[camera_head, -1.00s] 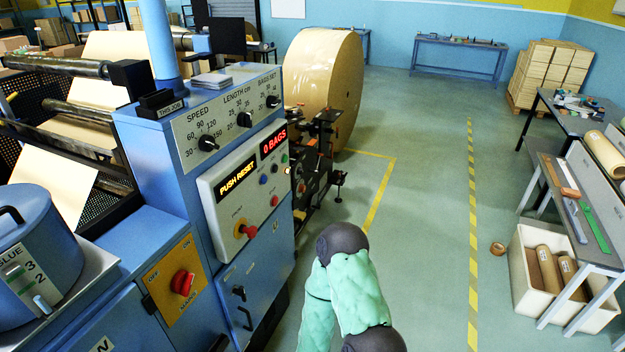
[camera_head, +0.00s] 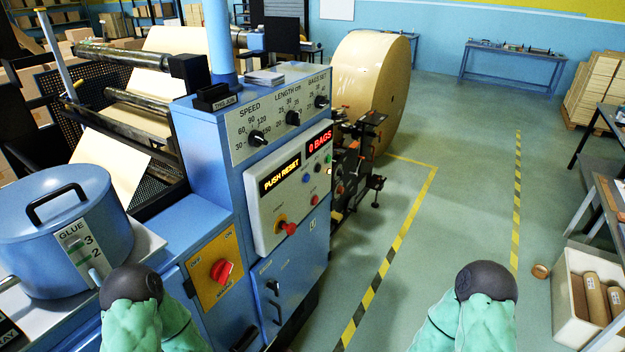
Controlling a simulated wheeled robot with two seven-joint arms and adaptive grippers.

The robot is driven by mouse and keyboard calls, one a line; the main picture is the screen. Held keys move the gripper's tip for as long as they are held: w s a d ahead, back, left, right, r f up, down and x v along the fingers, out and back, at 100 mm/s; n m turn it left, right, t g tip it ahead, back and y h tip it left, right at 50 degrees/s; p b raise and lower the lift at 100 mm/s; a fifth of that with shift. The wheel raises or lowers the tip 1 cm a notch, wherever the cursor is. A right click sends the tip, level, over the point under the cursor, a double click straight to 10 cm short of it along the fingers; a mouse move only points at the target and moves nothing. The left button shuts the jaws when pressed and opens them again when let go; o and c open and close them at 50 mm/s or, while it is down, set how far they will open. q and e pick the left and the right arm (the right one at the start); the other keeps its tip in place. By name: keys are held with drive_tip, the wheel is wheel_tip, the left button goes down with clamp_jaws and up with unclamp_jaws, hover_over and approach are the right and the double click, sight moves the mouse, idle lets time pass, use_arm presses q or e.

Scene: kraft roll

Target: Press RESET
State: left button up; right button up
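The blue machine's control panel (camera_head: 289,190) faces me left of centre. Its amber display (camera_head: 280,172) reads PUSH RESET and its red display (camera_head: 320,142) reads 0 BAGS. A blue button (camera_head: 306,178), a red button (camera_head: 314,199) and other small buttons sit below the displays; their labels are too small to read, so I cannot tell which is RESET. A red mushroom button (camera_head: 289,228) is at the panel's lower part. Green-sleeved parts of my arms with dark round joints show at the bottom, left and right. Neither gripper is in view.
Speed, length and bags-set knobs (camera_head: 292,118) sit above the panel. A red main switch (camera_head: 221,270) and a blue glue pot (camera_head: 65,225) are at left. A large kraft roll (camera_head: 368,85) stands behind.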

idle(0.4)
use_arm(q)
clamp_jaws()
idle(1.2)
